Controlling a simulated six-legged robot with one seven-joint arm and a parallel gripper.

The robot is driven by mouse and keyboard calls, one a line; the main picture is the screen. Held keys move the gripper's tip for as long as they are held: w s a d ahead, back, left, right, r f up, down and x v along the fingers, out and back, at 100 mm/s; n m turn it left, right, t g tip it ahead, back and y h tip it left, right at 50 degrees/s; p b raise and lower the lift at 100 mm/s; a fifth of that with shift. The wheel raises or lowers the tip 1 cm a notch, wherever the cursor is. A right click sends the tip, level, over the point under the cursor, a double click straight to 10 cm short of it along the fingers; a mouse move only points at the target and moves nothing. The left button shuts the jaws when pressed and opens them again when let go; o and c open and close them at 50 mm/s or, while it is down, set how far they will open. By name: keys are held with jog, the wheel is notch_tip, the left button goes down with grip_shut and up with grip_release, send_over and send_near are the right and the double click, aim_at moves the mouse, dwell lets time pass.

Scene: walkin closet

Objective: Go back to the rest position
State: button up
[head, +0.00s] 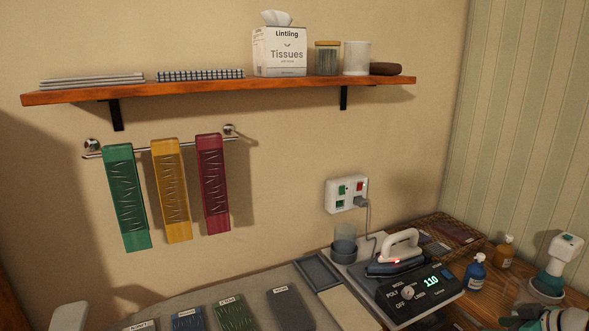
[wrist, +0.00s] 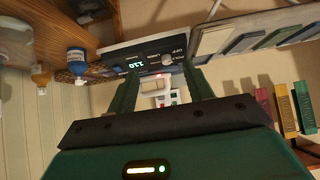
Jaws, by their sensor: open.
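My gripper (wrist: 160,82) shows in the wrist view with its two dark green fingers spread apart and nothing held between them. The wrist picture is upside down. The iron (head: 398,254) with its white handle rests on a station with a lit panel (head: 432,283) reading 110. The panel also shows in the wrist view (wrist: 140,64), beyond the fingers. In the head view, green and white parts of my arm show at the lower right edge; the fingertips cannot be made out there.
A blue bottle (head: 475,272) and an amber bottle (head: 502,250) stand right of the iron. A wicker tray (head: 420,226) lies behind. Green, yellow and red cloths (head: 213,185) hang from a rail. A wall shelf (head: 220,87) holds tissues and jars. Labelled fabric pieces (head: 235,317) lie in front.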

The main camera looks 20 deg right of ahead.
jog(key=w+a+f+g, duration=0.3)
jog(key=a+f, duration=0.1)
jog(key=a, duration=0.3)
jog(key=w+a+f+n+g+y, duration=0.1)
jog(key=w+a+f+g, duration=0.25)
jog(key=a, duration=0.25)
jog(key=w+a+f+g, duration=0.2)
jog(key=a+f, duration=0.2)
jog(key=a, duration=0.3)
jog(key=s+a+r+m+t+h, duration=0.1)
jog(key=s+a+r+t, duration=0.1)
jog(key=a+r, duration=0.7)
jog(key=s+a+r+m+t, duration=0.1)
jog(key=s+a+r, duration=0.3)
jog(key=a+r, duration=0.6)
jog(key=a+t, duration=0.1)
jog(key=a, duration=0.2)
jog(key=shift+s+a+r+t+h, duration=0.2)
jog(key=shift+a+r+t+h, duration=0.1)
jog(key=shift+t+h, duration=0.1)
